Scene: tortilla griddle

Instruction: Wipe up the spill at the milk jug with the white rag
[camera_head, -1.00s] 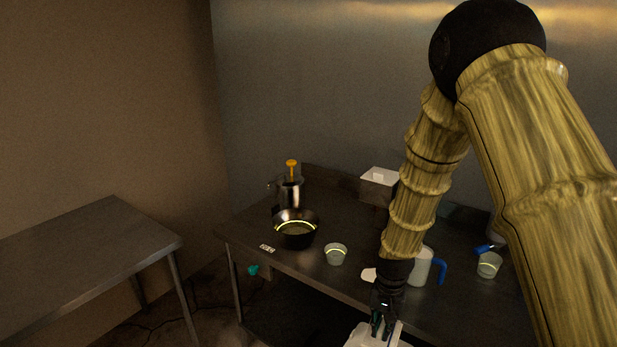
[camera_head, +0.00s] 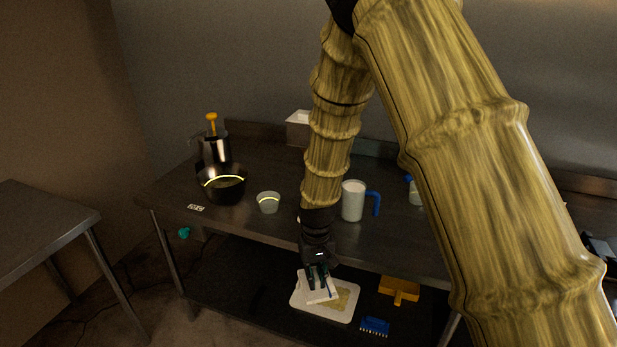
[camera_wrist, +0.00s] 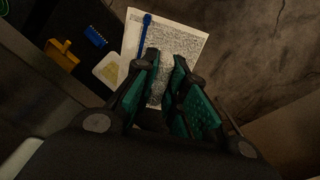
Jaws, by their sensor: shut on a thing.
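The white rag (camera_head: 317,292) hangs from my gripper (camera_head: 318,272), which is shut on it, in front of the table's front edge and below its top. In the wrist view the rag (camera_wrist: 178,45) is pale and speckled with a blue stripe, and my gripper (camera_wrist: 165,85) has its green-padded fingers around it. The milk jug (camera_head: 352,203), white with a blue handle, stands upright on the table, right of my forearm. A small pale sliver of the spill (camera_head: 299,219) shows left of my wrist; my arm hides the rest.
A small cup (camera_head: 268,203), a dark bowl (camera_head: 222,188) and a steel pot (camera_head: 213,150) stand left on the table (camera_head: 245,225). The lower shelf holds a white tray (camera_head: 340,314), a yellow tool (camera_head: 399,290) and a blue brush (camera_head: 375,326).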

